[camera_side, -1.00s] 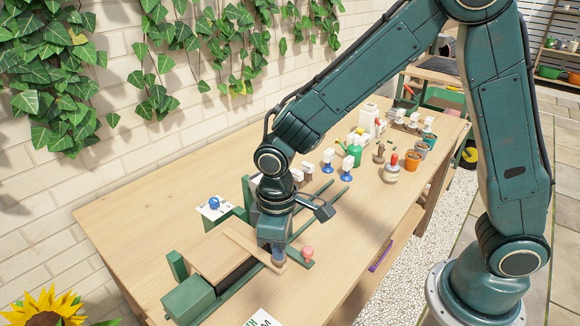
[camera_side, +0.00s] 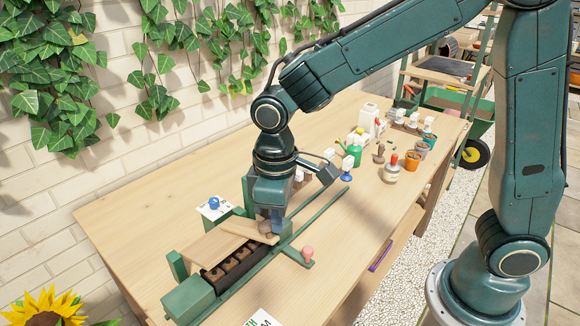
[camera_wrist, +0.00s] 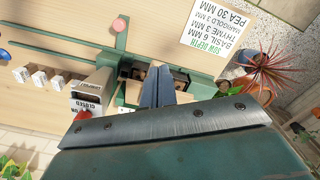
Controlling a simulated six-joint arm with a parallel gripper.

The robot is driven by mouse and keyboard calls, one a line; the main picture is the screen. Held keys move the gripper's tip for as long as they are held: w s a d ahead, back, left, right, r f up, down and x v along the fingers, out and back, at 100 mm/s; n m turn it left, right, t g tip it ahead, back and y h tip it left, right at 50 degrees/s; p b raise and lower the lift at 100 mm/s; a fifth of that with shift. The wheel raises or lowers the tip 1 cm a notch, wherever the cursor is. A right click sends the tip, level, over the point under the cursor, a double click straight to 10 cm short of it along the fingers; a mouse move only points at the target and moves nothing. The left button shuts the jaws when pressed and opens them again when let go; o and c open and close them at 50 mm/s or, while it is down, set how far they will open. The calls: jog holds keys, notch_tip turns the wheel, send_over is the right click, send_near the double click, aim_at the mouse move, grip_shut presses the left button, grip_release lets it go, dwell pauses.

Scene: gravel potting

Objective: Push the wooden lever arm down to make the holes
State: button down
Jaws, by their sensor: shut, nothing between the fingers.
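In the side view the wooden lever arm (camera_side: 248,231) sits raised over a green press frame (camera_side: 190,299) on the bench. A row of dark soil blocks (camera_side: 238,262) shows below it, beside a wooden board (camera_side: 205,247). My gripper (camera_side: 277,228) is shut and empty, pointing down at the lever's free end; whether it touches the lever I cannot tell. In the wrist view my shut fingers (camera_wrist: 157,92) hide part of the green frame (camera_wrist: 100,58), with dark blocks (camera_wrist: 182,78) just past them.
A pink knob (camera_side: 307,253) sticks out from the press on the right. A sowing-depth card (camera_wrist: 223,38) lies on the bench. Pots (camera_side: 412,160), bottles and small stampers stand toward the far end. The bench between the press and the left wall is mostly clear.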

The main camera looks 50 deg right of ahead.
notch_tip(320, 180, up, 6)
jog(key=shift+f, duration=0.25)
dwell(0.4)
jog(key=s+d+r+m+t, duration=0.2)
jog(key=s+d+r+m, duration=0.1)
jog(key=s+d, duration=0.4)
jog(key=s+d+r+m+t, duration=0.3)
jog(key=s+d, duration=0.5)
jog(key=shift+s+d+t, duration=0.2)
jog(key=shift+s+t, duration=0.1)
jog(key=shift+s, duration=0.05)
